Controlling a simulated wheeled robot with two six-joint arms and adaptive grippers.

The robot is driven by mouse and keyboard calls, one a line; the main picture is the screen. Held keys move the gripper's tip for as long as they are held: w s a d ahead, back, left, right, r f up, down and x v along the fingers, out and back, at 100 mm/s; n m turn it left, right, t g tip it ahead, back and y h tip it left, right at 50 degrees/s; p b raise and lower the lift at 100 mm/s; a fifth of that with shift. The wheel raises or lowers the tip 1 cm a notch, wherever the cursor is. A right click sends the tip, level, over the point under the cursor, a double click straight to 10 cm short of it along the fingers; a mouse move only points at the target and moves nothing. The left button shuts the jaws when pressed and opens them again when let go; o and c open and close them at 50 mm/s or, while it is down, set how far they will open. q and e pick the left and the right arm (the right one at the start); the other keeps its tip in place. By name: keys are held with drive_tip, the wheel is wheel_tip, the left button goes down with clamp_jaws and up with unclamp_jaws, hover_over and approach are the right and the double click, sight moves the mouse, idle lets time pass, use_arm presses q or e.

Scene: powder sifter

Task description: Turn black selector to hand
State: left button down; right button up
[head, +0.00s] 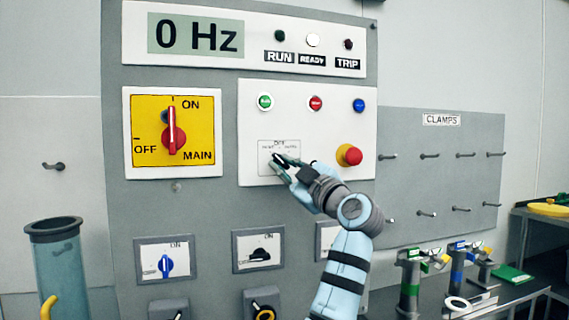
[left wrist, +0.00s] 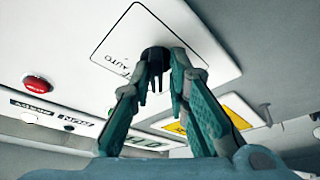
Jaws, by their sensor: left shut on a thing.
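The black selector (head: 277,158) sits on a small marked plate in the white control panel. "OFF" stands above it on the plate; the side labels are too small to read surely. My left gripper (head: 284,163) is shut on the selector, with its fingers covering most of it. In the left wrist view the dark selector (left wrist: 154,53) shows between the fingertips of the gripper (left wrist: 163,72), beside the word "AUTO". The selector's exact pointing direction is hidden by the fingers. My right gripper is not in view.
A red mushroom button (head: 353,156) stands out just right of my left gripper. Green, red and blue buttons are above. A red-handled main switch (head: 173,132) is at the left. Smaller selectors (head: 261,255) are below. A pegboard (head: 440,170) is at the right.

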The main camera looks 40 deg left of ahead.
use_arm(q)
drive_tip(key=shift+r, duration=0.4)
drive_tip(key=c, duration=1.7)
unclamp_jaws()
drive_tip(key=shift+d, duration=0.1)
drive_tip(key=shift+w+f, duration=0.15)
drive_tip(key=shift+f, duration=0.1)
drive_tip(key=v, duration=1.2)
